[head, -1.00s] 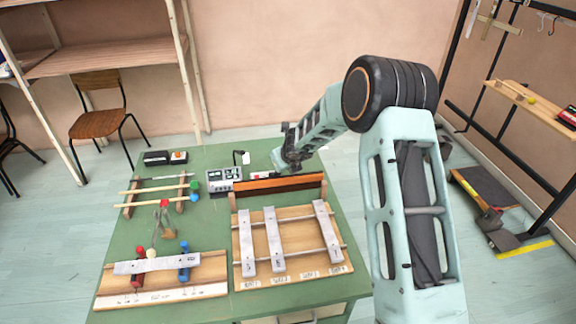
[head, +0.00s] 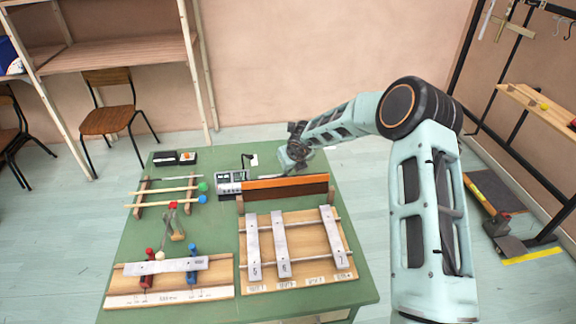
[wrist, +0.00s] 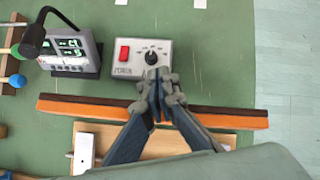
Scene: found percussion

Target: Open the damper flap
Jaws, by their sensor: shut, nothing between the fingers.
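The damper flap looks to be the long orange and dark bar (head: 285,188) along the back edge of the wooden bar frame (head: 290,285) on the green table. In the wrist view the bar (wrist: 75,106) runs across the picture, its middle hidden behind my gripper (wrist: 158,76). My gripper is shut and empty. Its fingertips overlap the near edge of a grey power box (wrist: 140,58) just beyond the bar, close to the knob. I cannot tell if they touch anything. In the head view the fingertips are hidden behind my wrist.
A small screen device (head: 229,181) stands left of the power box, with a black microphone (wrist: 36,36) beside it. Mallets (head: 165,192) lie on a rack at the left. A second bar stand (head: 190,291) sits at the front left. The table right of the bar is clear.

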